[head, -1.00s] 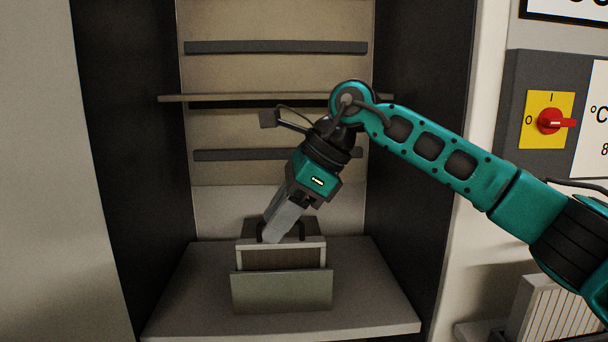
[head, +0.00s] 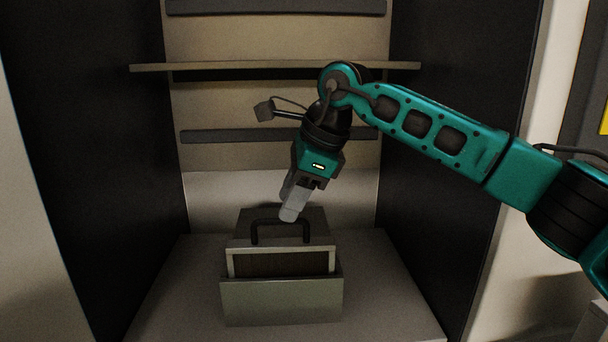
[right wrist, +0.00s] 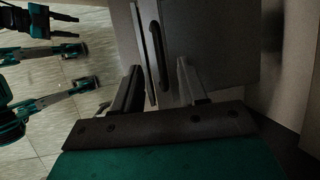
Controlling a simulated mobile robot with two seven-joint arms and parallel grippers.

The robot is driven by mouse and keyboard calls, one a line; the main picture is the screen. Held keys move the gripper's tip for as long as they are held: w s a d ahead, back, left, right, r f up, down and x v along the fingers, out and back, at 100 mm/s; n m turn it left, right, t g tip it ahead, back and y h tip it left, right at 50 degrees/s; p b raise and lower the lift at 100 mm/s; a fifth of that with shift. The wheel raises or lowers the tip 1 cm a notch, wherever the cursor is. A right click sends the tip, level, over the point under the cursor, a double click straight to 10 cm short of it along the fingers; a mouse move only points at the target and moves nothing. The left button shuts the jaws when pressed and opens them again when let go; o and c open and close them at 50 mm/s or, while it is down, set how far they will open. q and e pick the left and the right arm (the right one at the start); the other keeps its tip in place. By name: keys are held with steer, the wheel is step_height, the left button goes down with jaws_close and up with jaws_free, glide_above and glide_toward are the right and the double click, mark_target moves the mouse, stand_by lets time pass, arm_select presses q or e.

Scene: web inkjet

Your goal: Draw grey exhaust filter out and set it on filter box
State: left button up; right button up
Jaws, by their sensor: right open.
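I cannot tell which part is the filter box. My right gripper (head: 289,213) is open and empty, just above the handle, pointing down. In the right wrist view, the handle (right wrist: 155,52) lies beyond the open fingers (right wrist: 158,72).
A thin shelf (head: 230,67) crosses the cabinet above the gripper. Dark side walls stand at left (head: 90,150) and right (head: 440,130). The light deck (head: 390,295) is bare on both sides of the filter.

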mark_target(279, 222)
steer(key=x, duration=0.6)
jaws_close()
stand_by(0.3)
steer(key=shift+r, duration=0.1)
